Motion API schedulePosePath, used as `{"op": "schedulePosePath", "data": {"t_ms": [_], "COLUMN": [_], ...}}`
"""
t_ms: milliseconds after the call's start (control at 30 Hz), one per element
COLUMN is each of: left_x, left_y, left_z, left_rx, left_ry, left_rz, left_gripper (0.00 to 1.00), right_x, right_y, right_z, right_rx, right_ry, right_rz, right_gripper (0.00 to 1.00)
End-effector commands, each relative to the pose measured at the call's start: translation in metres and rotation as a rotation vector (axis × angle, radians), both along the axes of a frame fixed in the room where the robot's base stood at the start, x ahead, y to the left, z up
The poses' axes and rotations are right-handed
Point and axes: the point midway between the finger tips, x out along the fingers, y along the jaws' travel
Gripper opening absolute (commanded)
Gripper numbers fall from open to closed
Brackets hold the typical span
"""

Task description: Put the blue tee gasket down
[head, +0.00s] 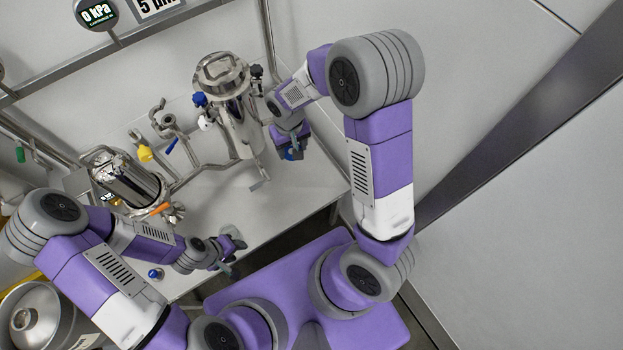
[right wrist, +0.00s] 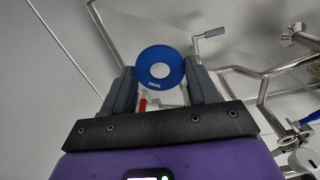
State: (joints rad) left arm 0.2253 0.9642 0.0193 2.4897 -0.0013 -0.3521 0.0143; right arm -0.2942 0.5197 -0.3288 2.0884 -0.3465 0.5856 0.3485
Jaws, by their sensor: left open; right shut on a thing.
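The blue tee gasket (right wrist: 160,53) is a flat blue ring with a round hole, held between the fingertips of my right gripper (right wrist: 161,75) in the right wrist view. In the head view a bit of its blue (head: 291,155) shows at my right gripper (head: 293,150), over the back right part of the white table (head: 310,184). I cannot tell the exact height above the table. My left gripper (head: 234,250) is open and empty, over the table's front edge.
A steel vessel (head: 238,125) with blue and black knobs stands just left of my right gripper. A second steel vessel (head: 127,180) and pipework are further left. A small blue-topped part (head: 154,274) lies at the front left. The table's right part is mostly clear.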

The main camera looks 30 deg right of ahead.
Motion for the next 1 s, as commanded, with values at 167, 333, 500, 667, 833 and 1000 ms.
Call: {"op": "schedulePosePath", "data": {"t_ms": [167,333,500,667,833,1000], "left_x": [-0.001,-0.001,-0.001,-0.001,-0.001,-0.001], "left_y": [-0.001,-0.001,-0.001,0.0,-0.001,-0.001], "left_z": [-0.023,-0.043,-0.056,-0.062,-0.068,-0.078], "left_rx": [0.0,0.0,0.0,0.0,-0.001,0.0], "left_ry": [0.001,0.001,0.001,0.001,0.0,0.001], "left_rz": [-0.001,-0.002,-0.001,-0.001,-0.001,-0.001], "left_gripper": [0.44,0.44,0.44,0.44,0.44,0.44], "right_x": [0.013,0.028,0.038,0.042,0.044,0.044], "right_y": [-0.021,-0.035,-0.044,-0.048,-0.049,-0.049], "right_z": [-0.062,-0.126,-0.174,-0.199,-0.22,-0.253], "right_rx": [0.0,0.0,0.0,-0.002,-0.003,-0.003], "right_ry": [0.01,0.008,0.005,0.002,0.002,0.002], "right_rz": [-0.232,-0.503,-0.732,-0.868,-0.918,-0.921], "right_gripper": [0.23,0.23,0.23,0.23,0.23,0.23]}}
